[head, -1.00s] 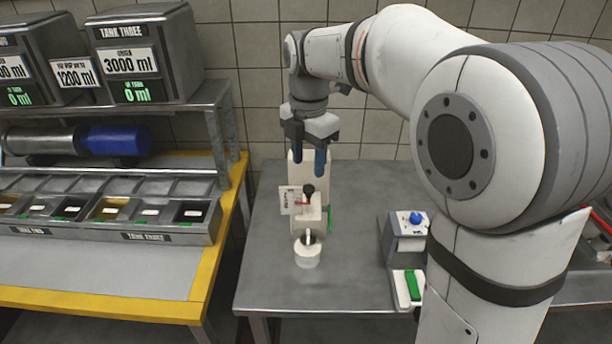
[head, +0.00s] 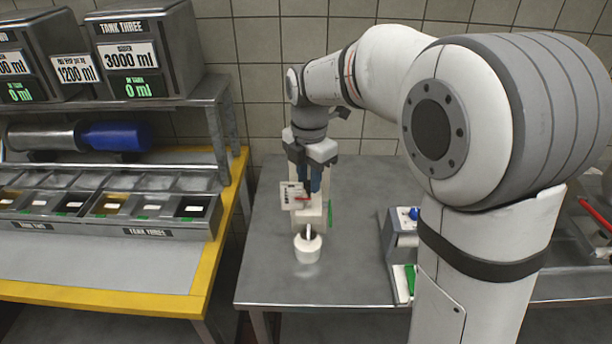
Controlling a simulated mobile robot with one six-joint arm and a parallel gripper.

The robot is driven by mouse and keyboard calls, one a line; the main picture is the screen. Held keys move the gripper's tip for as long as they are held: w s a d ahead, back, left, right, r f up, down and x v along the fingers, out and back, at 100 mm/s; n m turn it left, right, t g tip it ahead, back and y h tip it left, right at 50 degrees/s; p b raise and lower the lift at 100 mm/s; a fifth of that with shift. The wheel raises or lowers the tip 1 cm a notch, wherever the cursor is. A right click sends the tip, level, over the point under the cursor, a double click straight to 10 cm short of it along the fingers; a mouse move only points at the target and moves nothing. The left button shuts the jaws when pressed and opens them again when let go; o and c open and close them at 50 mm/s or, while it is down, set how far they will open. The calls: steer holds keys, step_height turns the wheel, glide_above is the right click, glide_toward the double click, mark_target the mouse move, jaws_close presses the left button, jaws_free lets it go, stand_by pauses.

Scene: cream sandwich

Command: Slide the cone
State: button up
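A white upright device (head: 312,215) stands on the grey metal table, with a small printed sign (head: 293,196) and a red part at its left. A round white cup (head: 307,250) sits at its front, with a thin pale piece (head: 309,232) rising from it. I cannot tell which part is the cone. My gripper (head: 314,188) points down at the top of the device, its blue fingertips behind or beside the sign. The fingers look close together, but their tips are partly hidden. Whether they hold anything is unclear. The black knob is not visible.
A grey device with a blue knob (head: 414,213) stands to the right, partly behind my arm. A yellow-edged bench (head: 207,265) with trays and tanks is at the left, across a gap. The grey table (head: 350,275) is clear in front.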

jaws_close()
steer(key=shift+r+p, duration=0.95)
steer(key=shift+r, duration=0.65)
steer(key=shift+w, duration=0.1)
steer(key=shift+o, duration=1.6)
jaws_free()
steer(key=shift+o, duration=1)
steer(key=shift+f, duration=0.1)
